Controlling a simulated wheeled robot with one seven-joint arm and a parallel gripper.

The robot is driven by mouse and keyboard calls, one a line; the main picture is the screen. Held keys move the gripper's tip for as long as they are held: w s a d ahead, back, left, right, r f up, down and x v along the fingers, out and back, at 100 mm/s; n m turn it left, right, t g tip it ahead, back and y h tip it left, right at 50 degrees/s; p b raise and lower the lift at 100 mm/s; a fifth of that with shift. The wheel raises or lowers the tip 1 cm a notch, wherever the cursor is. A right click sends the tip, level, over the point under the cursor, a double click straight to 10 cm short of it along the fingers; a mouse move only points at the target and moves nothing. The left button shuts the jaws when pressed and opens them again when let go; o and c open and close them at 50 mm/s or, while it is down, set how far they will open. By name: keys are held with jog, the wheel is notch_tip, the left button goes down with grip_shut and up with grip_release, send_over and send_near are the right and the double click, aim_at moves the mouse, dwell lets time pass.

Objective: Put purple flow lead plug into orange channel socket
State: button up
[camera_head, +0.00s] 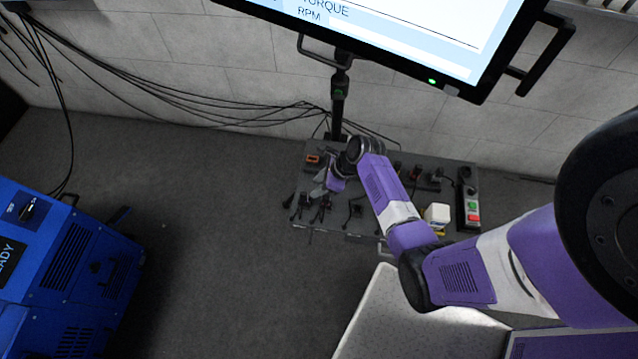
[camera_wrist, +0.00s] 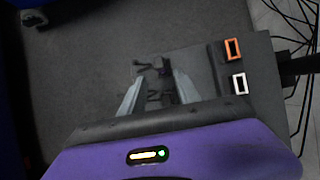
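The orange channel socket (camera_head: 313,159) is an orange-rimmed frame at the back left of the dark bench; in the wrist view it stands right of my fingers (camera_wrist: 233,49). My gripper (camera_head: 319,187) is low over the left part of the bench, just in front of the orange socket. In the wrist view its two grey fingers (camera_wrist: 158,78) are spread apart, with no object clearly held. Small dark plugs with leads (camera_wrist: 152,70) show beyond and between the fingertips. I cannot make out a purple colour on any plug, so which is the flow lead plug is unclear.
A white-rimmed socket (camera_wrist: 239,82) sits beside the orange one. More dark leads (camera_head: 355,209) lie along the bench front. A white block (camera_head: 437,214) and a box with green and red buttons (camera_head: 469,206) stand at the right. A monitor (camera_head: 400,35) hangs above.

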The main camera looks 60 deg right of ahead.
aim_at(307, 193)
jog(key=shift+b+x, duration=3.8)
jog(key=shift+x, duration=0.7)
grip_shut()
jog(key=shift+r, duration=0.1)
jog(key=shift+r+p, duration=3.5)
jog(key=shift+p, duration=0.55)
